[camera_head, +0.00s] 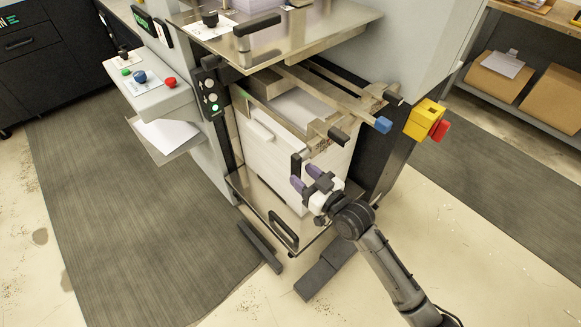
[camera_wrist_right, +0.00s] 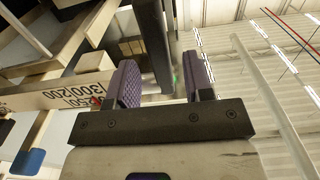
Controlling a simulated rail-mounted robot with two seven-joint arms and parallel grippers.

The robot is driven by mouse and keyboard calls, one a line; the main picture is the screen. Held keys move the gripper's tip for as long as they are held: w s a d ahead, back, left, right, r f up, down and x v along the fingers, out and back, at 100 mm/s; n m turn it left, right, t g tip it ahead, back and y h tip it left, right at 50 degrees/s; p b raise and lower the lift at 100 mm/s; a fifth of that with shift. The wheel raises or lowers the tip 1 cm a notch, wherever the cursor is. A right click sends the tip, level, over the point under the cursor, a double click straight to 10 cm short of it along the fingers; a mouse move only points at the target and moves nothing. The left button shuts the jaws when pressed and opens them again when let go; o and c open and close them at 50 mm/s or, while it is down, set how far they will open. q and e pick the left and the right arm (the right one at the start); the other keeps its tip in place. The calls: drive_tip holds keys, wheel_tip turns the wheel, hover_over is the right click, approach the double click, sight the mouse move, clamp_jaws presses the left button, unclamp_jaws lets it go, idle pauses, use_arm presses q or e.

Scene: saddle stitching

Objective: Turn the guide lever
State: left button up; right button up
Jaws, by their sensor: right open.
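In the right wrist view a dark bar (camera_wrist_right: 152,40), likely the same handle, shows between and beyond the fingers of the right gripper (camera_wrist_right: 163,78). I see no clear contact. A guide rail with printed numbers (camera_wrist_right: 62,97) lies left of the fingers. My left gripper is not in view.
A black knob (camera_head: 338,135) and a blue knob (camera_head: 383,125) stick out above the gripper. A yellow box with a red knob (camera_head: 427,119) is at the right. A metal shelf (camera_head: 285,50) overhangs the bay. Floor mats (camera_head: 120,180) lie left, with open floor around.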

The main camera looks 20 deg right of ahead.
drive_tip(key=shift+b+x, duration=0.45)
drive_tip(key=shift+x, duration=2.05)
clamp_jaws()
